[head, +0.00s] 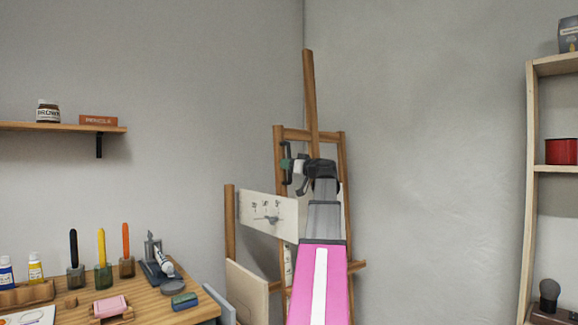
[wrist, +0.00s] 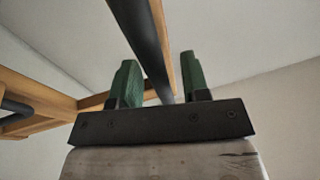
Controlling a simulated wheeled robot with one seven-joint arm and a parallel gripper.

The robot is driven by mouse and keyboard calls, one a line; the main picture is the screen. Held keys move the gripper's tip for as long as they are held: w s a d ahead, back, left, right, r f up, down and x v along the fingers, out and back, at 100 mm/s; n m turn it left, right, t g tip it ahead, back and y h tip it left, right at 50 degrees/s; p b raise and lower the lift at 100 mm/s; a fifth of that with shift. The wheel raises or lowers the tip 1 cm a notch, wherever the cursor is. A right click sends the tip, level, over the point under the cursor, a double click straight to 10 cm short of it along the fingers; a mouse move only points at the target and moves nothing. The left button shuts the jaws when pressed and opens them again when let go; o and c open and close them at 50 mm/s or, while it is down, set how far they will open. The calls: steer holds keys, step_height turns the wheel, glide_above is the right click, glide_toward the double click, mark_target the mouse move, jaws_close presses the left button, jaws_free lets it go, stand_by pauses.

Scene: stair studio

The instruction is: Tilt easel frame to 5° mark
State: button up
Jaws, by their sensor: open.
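The wooden easel frame (head: 337,137) stands in the corner, its tall mast (head: 309,85) rising above the top crossbar. A pale scale plate (head: 284,212) with small dark marks and a grey pointer sits at its left; the marks are too small to read surely. My gripper (head: 293,165) is at the upper left part of the frame, beside a dark upright bar (head: 288,147). In the wrist view my gripper (wrist: 158,82) is open, its green fingers apart, and a dark bar (wrist: 139,30) runs between or just beyond them. Contact cannot be told. My arm hides part of the frame.
A desk (head: 190,308) with paint bottles, brush holders and a small lamp-like tool stands at lower left. A wall shelf (head: 60,127) hangs above it. A pale board (head: 247,291) leans beside the easel. A shelf unit (head: 530,190) stands at right; the wall between is bare.

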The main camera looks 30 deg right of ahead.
steer(key=v, duration=1)
steer(key=shift+s, duration=0.35)
steer(key=shift+s+d, duration=0.1)
steer(key=shift+d, duration=0.1)
